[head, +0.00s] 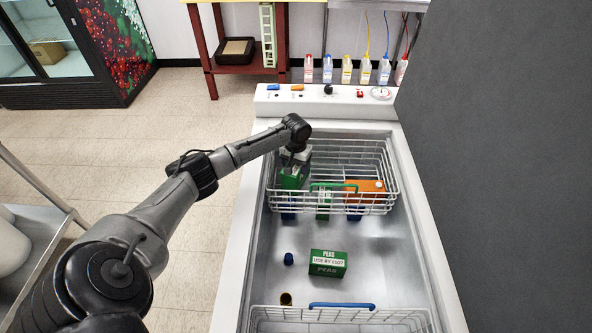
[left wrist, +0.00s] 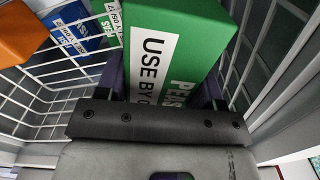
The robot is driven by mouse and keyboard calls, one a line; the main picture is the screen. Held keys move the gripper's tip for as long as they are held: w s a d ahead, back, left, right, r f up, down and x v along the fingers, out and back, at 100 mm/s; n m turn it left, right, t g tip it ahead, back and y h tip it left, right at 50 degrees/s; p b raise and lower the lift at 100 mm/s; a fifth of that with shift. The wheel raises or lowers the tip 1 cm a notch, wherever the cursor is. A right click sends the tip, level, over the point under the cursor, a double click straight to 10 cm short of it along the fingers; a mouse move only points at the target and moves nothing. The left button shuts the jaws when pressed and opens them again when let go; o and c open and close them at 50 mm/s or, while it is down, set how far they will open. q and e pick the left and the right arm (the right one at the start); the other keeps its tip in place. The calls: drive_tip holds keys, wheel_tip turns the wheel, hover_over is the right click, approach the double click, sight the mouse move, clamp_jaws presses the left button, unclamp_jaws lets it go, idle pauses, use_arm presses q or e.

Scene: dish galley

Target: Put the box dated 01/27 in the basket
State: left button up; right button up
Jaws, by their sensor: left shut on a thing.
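My left gripper (head: 294,164) is shut on a green peas box (head: 291,178) at the left of the far wire basket (head: 392,172), which has a green handle. The held box (left wrist: 174,40) fills the middle of the left wrist view; its label reads "USE BY 0" and the rest of the date is hidden. Basket wires show on both sides of it, but I cannot tell whether it rests on the basket floor. Another green peas box (head: 328,264) lies on the sink floor; its small date is hard to read. My right gripper is not in view.
An orange box (head: 364,190) is at the far basket's right. A blue box (left wrist: 75,30) and another green box (left wrist: 108,32) are near the held one. A dark blue cap-like object (head: 289,259) stands on the sink floor. A blue-handled basket (head: 341,305) is at the near end.

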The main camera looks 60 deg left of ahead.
use_arm(q)
drive_tip(key=shift+f, duration=0.75)
drive_tip(key=o, duration=1.2)
drive_tip(key=shift+f, duration=0.15)
drive_tip(key=shift+r, duration=0.2)
wheel_tip(320, 180, up, 12)
drive_tip(key=p, duration=0.3)
